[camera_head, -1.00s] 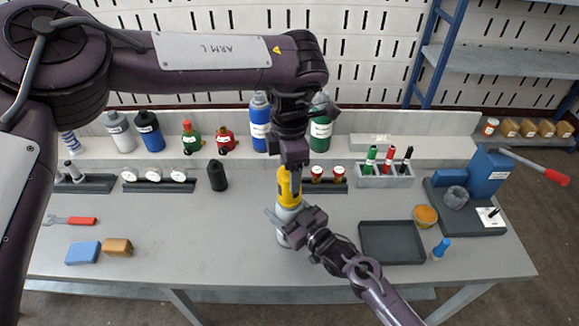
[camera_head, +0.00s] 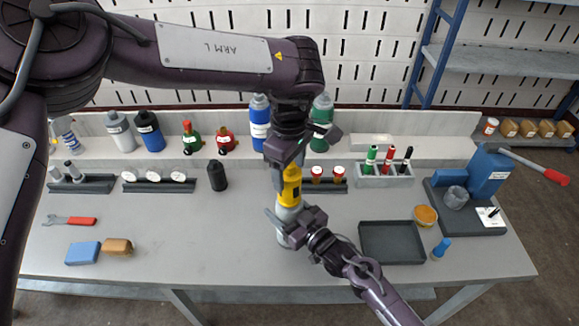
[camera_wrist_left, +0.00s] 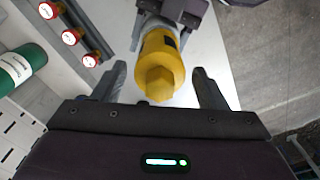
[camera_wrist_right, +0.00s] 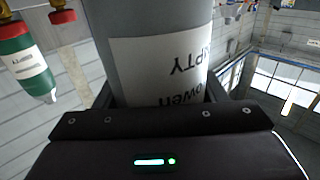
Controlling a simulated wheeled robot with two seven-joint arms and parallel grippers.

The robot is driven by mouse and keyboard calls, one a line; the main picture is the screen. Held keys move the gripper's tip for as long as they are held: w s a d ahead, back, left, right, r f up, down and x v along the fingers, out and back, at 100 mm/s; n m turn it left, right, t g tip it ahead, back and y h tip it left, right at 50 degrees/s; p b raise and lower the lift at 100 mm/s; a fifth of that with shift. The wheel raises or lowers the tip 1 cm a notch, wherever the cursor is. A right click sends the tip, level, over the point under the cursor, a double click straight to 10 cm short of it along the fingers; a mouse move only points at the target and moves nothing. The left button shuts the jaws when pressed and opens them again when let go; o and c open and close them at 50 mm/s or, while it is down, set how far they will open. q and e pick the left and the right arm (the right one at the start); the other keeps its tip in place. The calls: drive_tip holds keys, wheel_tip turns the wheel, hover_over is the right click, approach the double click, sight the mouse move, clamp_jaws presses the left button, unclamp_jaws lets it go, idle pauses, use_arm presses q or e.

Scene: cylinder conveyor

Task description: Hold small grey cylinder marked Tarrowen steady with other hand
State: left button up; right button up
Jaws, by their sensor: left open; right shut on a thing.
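The small grey cylinder (camera_head: 283,238) stands upright on the bench with a yellow top (camera_head: 290,187). My right gripper (camera_head: 288,226) is shut on its grey body. In the right wrist view the cylinder (camera_wrist_right: 155,25) fills the space between the fingers, and its white label shows part of the name, "owen", and "EMPTY" upside down and partly cut off. My left gripper (camera_head: 284,168) is open above the yellow top. In the left wrist view its fingers lie either side of the yellow top (camera_wrist_left: 160,70), with gaps on both sides.
A black tray (camera_head: 392,243) lies right of the cylinder. A rack with red-capped gauges (camera_head: 328,182) and a marker holder (camera_head: 385,180) stand behind. A black bottle (camera_head: 217,176) stands to the left.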

use_arm(q)
drive_tip(key=shift+f, duration=0.1)
idle(0.3)
drive_tip(key=shift+f, duration=1.15)
drive_tip(key=c, duration=1.1)
drive_tip(key=n, duration=0.4)
drive_tip(key=shift+n, duration=1)
drive_tip(key=n, duration=0.2)
drive_tip(key=shift+n, duration=0.3)
drive_tip(key=n, duration=0.3)
